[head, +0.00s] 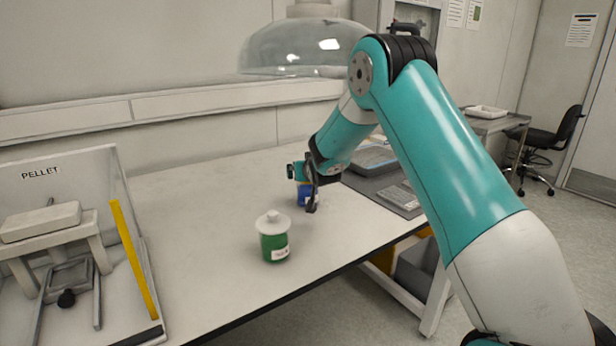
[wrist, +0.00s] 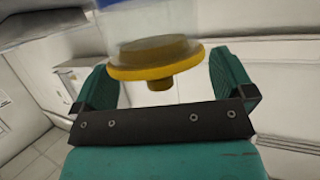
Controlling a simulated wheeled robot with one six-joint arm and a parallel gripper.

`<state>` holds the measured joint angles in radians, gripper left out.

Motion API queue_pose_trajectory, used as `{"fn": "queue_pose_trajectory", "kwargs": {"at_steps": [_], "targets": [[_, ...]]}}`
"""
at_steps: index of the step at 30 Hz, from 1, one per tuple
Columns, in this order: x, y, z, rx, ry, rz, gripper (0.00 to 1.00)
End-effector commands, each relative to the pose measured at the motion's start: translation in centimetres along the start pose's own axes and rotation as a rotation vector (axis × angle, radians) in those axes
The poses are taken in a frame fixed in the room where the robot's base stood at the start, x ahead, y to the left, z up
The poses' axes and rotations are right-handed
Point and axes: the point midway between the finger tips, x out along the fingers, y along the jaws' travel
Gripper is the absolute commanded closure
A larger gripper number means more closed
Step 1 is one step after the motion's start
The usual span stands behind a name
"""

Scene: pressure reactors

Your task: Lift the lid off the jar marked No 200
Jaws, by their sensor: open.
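A green jar (head: 274,247) with a white knobbed lid (head: 274,222) stands upright on the bench; its label is too small to read. A blue jar (head: 303,201) stands behind it, largely hidden by my gripper (head: 302,188). The wrist view shows a yellow lid (wrist: 135,70) with a small knob (wrist: 160,83), on a pale, blurred body, between the two teal fingers of my gripper (wrist: 160,75). The fingers are open, one on each side of the lid, with narrow gaps. I cannot read which jar is No 200.
A pellet stand (head: 55,215) with a yellow bar is at the left. A grey device (head: 372,158) and a keyboard (head: 398,196) lie right of my gripper. A clear hood (head: 300,50) hangs above. The bench (head: 195,235) is bare between the pellet stand and the green jar.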

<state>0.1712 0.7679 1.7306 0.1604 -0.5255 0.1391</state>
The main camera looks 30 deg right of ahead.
Motion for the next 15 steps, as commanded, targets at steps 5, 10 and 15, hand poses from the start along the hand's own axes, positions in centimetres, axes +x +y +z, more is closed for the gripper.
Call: {"fn": "queue_pose_trajectory", "kwargs": {"at_steps": [5, 10, 15], "targets": [[-0.03, -0.01, 0.03, 0.0, 0.0, 0.0, 0.21], [-0.04, 0.0, 0.03, 0.0, 0.0, 0.0, 0.43], [-0.05, 0.0, 0.02, 0.0, 0.0, 0.0, 0.43]]}}
